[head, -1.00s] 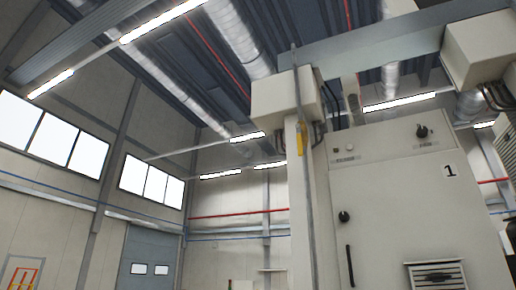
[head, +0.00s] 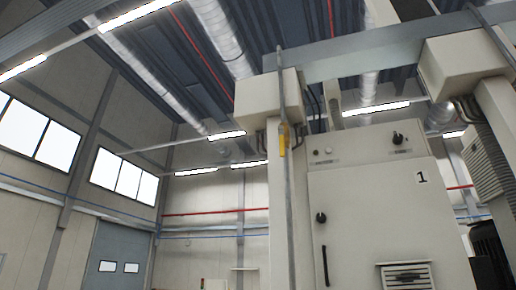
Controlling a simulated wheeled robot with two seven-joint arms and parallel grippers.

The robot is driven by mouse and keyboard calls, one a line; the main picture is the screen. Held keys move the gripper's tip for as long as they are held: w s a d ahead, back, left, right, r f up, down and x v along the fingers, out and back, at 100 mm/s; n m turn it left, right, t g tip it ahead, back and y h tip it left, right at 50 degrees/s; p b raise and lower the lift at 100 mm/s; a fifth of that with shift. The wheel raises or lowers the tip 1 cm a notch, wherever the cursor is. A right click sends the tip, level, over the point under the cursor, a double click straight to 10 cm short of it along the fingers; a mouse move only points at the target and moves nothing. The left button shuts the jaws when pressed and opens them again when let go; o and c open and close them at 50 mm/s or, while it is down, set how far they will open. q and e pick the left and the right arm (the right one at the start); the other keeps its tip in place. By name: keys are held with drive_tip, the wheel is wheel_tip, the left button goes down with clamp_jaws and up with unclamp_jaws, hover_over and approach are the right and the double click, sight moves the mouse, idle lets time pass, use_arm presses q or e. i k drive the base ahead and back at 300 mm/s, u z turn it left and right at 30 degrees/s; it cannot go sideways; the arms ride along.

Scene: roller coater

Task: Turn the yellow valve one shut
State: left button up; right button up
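A small yellow valve handle (head: 282,139) shows in the head view, right of the middle. It hangs along a thin vertical grey pipe (head: 284,105) in front of a cream column. The handle looks roughly in line with the pipe. Its finer details are too small to tell. Neither of my grippers is in view, and nothing touches the handle.
A cream cabinet (head: 380,215) marked 1, with dark knobs and a long black handle, stands right of the pipe. A grey beam (head: 385,50) crosses overhead between two cream boxes. A blue-grey door (head: 122,255) is in the far left wall.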

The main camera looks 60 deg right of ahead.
sight(282, 144)
drive_tip(key=i, duration=1.1)
drive_tip(key=z, duration=1.8)
